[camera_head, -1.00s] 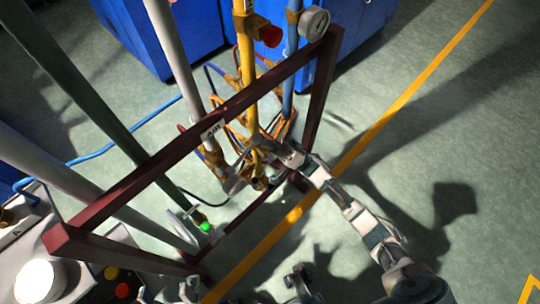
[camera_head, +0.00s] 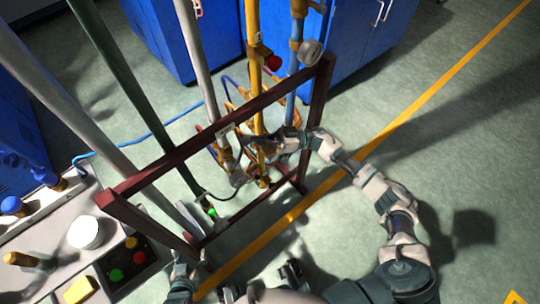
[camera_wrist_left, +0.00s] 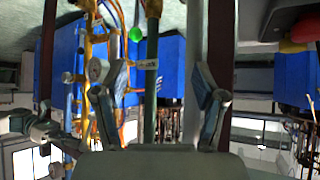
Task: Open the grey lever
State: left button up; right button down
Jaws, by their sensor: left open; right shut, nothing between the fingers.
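Grey pipes stand at the rack: a slim grey pipe (camera_head: 199,60) ending in a brass fitting (camera_head: 224,150), and a thick grey pipe (camera_head: 75,115) further left. I cannot single out the grey lever for certain. My right gripper (camera_head: 268,141) is shut and empty beside the yellow pipe (camera_head: 253,60), near the slim grey pipe's fitting. My left gripper (camera_head: 183,272) is low in the head view, below the rack's near corner. In the left wrist view its fingers (camera_wrist_left: 157,92) are open, with the green pipe (camera_wrist_left: 151,85) showing between them, apparently beyond them.
A dark red frame (camera_head: 165,165) surrounds the pipes. A green knob (camera_head: 212,212) sits at the green pipe's end. A pressure gauge (camera_head: 311,52) is at the frame's top right. A bench with buttons (camera_head: 126,263) stands at lower left. Floor at right is clear.

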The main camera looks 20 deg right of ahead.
aim_at(246, 144)
pick_arm(q)
jog(key=s+a+f+g+y+p, duration=0.1)
jog(key=s+a+g+p, duration=0.1)
jog(key=s+g, duration=0.3)
jog(key=s+a+f+g+y+p, duration=0.1)
jog(key=s+a+f+g, duration=0.1)
jog(key=s, duration=0.5)
pick_arm(e)
jog(key=a+h+p, duration=0.1)
jog(key=s+a+r+n+h+p, duration=0.1)
jog(key=p, duration=0.1)
jog(key=a+r+g+p, duration=0.1)
jog(key=a+p, duration=0.1)
jog(key=shift+s+r+n+h, duration=0.2)
jog(key=shift+r+n+h, duration=0.05)
jog(key=shift+n+h, duration=0.15)
pick_arm(q)
jog(key=s+x, duration=0.3)
jog(key=x, duration=1.2)
jog(key=shift+s+d+f+g, duration=0.2)
jog(key=shift+f+g, duration=0.1)
jog(key=shift+f, duration=0.1)
pick_arm(e)
jog(key=shift+a, duration=0.15)
pick_arm(q)
jog(key=shift+p, duration=0.35)
